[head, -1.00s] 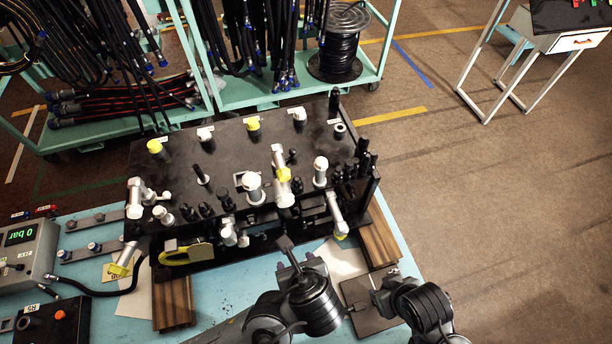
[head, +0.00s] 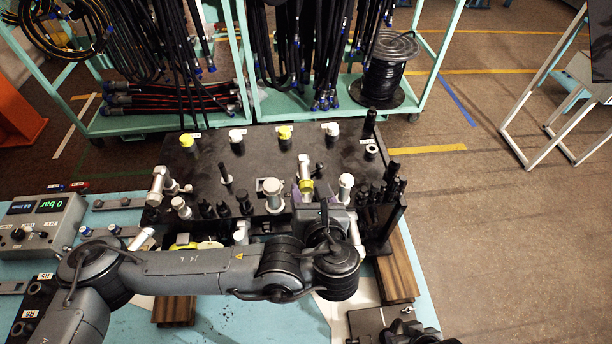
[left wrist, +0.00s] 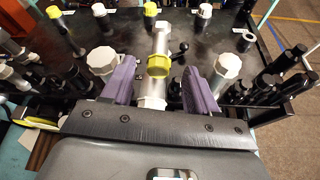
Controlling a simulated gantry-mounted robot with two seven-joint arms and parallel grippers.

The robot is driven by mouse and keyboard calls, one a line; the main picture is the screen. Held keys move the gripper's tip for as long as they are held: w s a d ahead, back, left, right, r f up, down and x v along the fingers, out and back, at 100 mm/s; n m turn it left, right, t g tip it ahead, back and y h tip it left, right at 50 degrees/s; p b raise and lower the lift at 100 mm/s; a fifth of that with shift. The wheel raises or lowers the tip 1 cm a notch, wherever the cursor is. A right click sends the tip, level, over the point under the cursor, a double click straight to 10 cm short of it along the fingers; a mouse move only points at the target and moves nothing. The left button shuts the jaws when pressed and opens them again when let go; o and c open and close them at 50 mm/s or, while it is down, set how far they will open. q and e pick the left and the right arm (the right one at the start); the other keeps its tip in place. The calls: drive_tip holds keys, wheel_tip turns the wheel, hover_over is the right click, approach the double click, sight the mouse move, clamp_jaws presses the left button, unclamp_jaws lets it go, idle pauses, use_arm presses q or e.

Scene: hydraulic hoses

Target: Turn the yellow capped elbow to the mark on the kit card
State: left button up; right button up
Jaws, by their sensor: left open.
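In the head view my left gripper (head: 310,192) is at the elbow, partly hidden by my arm. I cannot pick out the kit card or its mark with certainty.
The black block (head: 215,165) bears several other fittings, including a white-capped one (head: 272,188) to the left and another (head: 346,183) to the right. Black posts (head: 393,185) crowd its right end. A pressure box (head: 45,220) stands left. Hose racks are behind.

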sight(308, 184)
use_arm(q)
drive_tip(key=shift+p+x, duration=0.6)
drive_tip(key=shift+x, duration=2.75)
clamp_jaws()
